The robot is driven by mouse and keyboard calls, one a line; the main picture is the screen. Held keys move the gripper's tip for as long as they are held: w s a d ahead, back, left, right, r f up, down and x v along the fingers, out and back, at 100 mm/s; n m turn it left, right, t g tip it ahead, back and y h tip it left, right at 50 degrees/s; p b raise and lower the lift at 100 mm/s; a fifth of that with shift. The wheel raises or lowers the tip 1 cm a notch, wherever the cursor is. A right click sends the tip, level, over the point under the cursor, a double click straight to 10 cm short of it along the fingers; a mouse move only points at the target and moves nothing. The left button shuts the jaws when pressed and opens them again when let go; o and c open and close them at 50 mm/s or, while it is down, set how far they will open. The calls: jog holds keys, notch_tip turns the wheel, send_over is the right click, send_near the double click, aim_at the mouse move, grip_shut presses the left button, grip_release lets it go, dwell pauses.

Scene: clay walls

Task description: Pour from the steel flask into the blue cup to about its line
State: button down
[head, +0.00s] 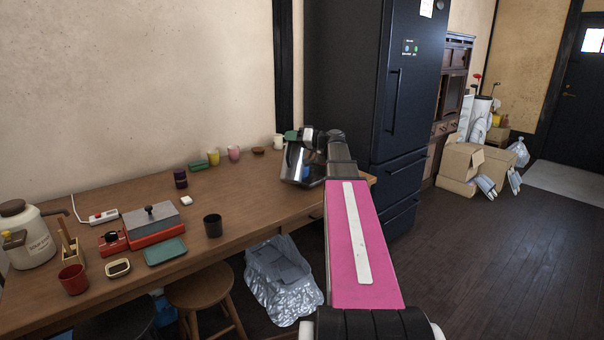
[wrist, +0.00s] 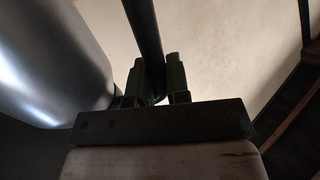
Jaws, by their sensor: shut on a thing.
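The steel flask (head: 296,165) is at the right end of the wooden table in the head view, and looks slightly tilted. Its shiny body fills the left of the wrist view (wrist: 45,60). My gripper (head: 328,142) is shut on its black handle, which shows between the two fingers in the wrist view (wrist: 156,80). I cannot tell whether the flask touches the table.
On the table (head: 240,205) stand a dark cup (head: 213,225), a red cup (head: 73,279), a yellow cup (head: 213,157), a pink cup (head: 234,153) and a white cup (head: 278,142). A grey-and-red box (head: 152,225) sits left. A dark fridge (head: 400,90) rises behind my arm.

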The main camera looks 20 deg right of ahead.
jog(key=shift+w+d+r+m, duration=0.1)
jog(key=shift+w+m, duration=0.05)
jog(key=shift+m, duration=0.15)
jog(key=shift+w+d+m, duration=0.1)
jog(key=shift+w+m, duration=0.05)
jog(key=shift+m, duration=0.15)
jog(key=shift+w+d+m, duration=0.15)
jog(key=shift+m, duration=0.15)
dwell(1.5)
jog(key=shift+w+d+f+m, duration=0.3)
jog(key=shift+w+m, duration=0.2)
jog(key=shift+m, duration=0.4)
dwell(2.5)
